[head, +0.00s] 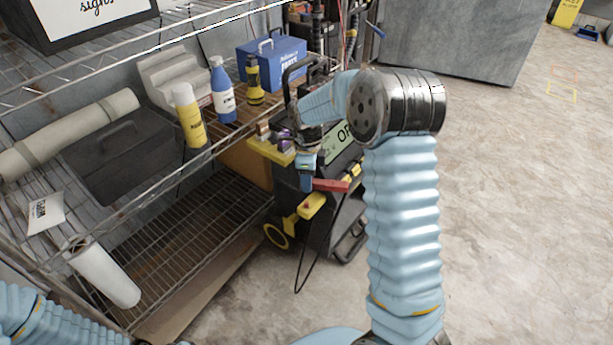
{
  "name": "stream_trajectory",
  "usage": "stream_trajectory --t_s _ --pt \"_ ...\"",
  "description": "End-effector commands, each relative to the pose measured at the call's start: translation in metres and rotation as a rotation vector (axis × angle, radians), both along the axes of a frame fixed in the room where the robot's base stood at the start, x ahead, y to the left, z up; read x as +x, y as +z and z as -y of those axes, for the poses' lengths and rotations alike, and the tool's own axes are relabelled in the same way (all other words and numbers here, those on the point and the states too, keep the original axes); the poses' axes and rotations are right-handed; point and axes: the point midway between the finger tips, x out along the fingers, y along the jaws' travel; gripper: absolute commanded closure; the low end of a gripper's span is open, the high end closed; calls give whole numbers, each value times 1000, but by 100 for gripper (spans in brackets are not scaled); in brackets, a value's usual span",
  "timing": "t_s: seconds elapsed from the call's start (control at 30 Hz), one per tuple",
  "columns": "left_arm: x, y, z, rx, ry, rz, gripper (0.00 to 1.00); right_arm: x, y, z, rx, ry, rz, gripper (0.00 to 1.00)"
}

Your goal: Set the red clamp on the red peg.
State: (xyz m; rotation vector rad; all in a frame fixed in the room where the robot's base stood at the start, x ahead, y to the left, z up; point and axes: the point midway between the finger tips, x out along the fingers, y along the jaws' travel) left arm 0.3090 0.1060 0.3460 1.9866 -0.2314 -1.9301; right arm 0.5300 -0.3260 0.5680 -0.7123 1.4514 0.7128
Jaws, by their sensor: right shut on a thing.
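My right gripper (306,173) is small in the head view and points down beside the black cart. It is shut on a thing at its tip. A red bar-shaped piece (331,185), which looks like the red clamp, sticks out to the right from the gripper tip. The exact grip is too small to see. I cannot make out the red peg; the gripper and the wrist may hide it. My left gripper is not in view; only part of the left arm shows at the lower left.
The black cart (340,215) has a yellow ledge (268,151) with small dark and purple pieces on it. A wire shelf (190,225) at left carries a yellow bottle (189,115), a blue bottle (222,92) and a blue toolbox (270,62).

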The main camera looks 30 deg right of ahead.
Motion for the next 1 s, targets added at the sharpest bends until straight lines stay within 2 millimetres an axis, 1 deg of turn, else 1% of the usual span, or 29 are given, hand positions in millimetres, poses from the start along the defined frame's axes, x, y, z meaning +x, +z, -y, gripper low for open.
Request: stream_trajectory --t_s 0.13,0.37,0.7,0.83,1.0 --pt "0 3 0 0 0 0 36 1 1 -1 0 1 1 100" --pt "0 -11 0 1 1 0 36 1 -18 -1 0 2 1 100" --pt "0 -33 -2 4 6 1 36 1 -52 -1 0 3 1 100" --pt "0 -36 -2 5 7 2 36 1 -57 -1 0 2 1 100" --pt "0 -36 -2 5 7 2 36 1 -57 -1 0 2 1 100"
